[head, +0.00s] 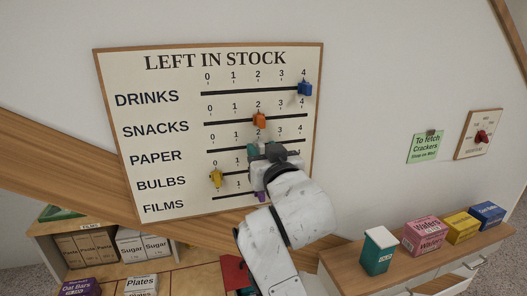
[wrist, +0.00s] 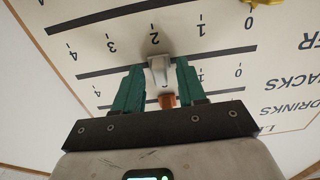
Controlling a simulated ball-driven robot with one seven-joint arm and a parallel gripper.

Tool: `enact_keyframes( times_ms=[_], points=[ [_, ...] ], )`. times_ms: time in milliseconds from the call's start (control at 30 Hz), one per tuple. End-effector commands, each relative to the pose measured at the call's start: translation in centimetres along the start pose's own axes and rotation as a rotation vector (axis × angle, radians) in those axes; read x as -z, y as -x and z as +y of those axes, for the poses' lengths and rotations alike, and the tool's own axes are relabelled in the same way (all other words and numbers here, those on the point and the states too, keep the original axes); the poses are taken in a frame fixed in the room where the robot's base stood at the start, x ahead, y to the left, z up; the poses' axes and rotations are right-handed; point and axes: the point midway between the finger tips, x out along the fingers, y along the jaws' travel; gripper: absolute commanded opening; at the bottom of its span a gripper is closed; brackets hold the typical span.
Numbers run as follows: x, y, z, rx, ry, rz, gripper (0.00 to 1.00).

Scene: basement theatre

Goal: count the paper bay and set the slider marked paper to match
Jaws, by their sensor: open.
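The stock board (head: 150,110) hangs on the wall with rows for drinks, snacks, paper, bulbs and films. My gripper (head: 265,150) is at the paper row and hides its slider in the head view. In the wrist view, my gripper (wrist: 158,90) is open, its green fingers on either side of the pale grey paper slider (wrist: 158,70). That slider appears near 2; I cannot tell whether the fingers touch it. The orange snacks slider (head: 259,119) is at 2. I cannot make out a paper bay among the shelves.
The blue drinks slider (head: 304,88) is at 4, the yellow bulbs slider (head: 216,178) at 0; the purple films slider (head: 262,197) is partly hidden. Shelves with sugar boxes (head: 143,246) stand below left. A counter (head: 350,283) at right holds a green container (head: 377,252) and several boxes.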

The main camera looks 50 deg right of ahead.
Motion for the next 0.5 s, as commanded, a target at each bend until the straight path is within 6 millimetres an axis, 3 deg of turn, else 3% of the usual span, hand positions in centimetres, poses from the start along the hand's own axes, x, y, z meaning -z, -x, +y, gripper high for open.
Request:
enact_keyframes(
  times_ms=[200, 500],
  points=[
    [0.00, 0.00, -0.01, 0.000, 0.000, 0.000, 0.39],
    [0.00, 0.02, -0.01, 0.000, -0.001, 0.000, 0.10]
  ],
)
